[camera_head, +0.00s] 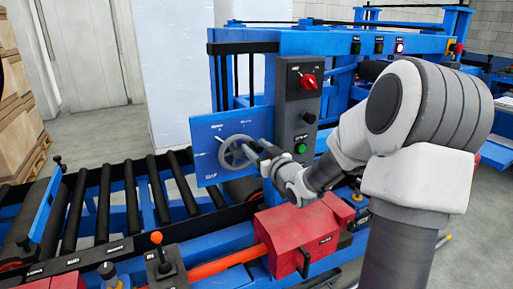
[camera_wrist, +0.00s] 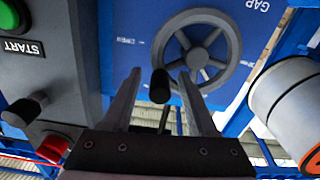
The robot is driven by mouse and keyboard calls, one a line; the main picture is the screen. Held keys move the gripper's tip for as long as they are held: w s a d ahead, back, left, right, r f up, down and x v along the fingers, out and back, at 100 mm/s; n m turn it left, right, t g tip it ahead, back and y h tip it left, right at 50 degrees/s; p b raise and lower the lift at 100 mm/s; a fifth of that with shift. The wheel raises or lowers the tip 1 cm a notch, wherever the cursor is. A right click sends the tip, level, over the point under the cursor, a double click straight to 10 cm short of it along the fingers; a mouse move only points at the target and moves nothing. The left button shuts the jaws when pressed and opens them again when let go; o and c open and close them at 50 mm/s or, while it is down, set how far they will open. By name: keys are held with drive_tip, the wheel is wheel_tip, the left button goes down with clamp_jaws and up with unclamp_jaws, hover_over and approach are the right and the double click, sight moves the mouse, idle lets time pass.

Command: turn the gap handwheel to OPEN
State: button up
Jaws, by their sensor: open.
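The gap handwheel (camera_head: 229,158) is a grey spoked wheel on a blue panel (camera_head: 207,172) marked GAP. It shows large in the wrist view (camera_wrist: 232,45), upside down. A black knob (camera_wrist: 160,88) stands out toward the camera near the wheel's rim. My gripper (camera_head: 259,150) is in front of the wheel's right side. In the wrist view the gripper (camera_wrist: 160,74) is open, its two fingers on either side of the knob with gaps showing. Small white lettering lies around the wheel; I cannot read most of it, nor tell which mark the wheel points to.
A grey control box with a red knob (camera_head: 309,82) and a green START button (camera_head: 300,148) stands close right of the wheel. Black rollers (camera_head: 132,197) lie below left. A red block (camera_head: 290,235) and an orange-knobbed lever (camera_head: 157,239) are in front.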

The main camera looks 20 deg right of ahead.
clamp_jaws()
idle(0.3)
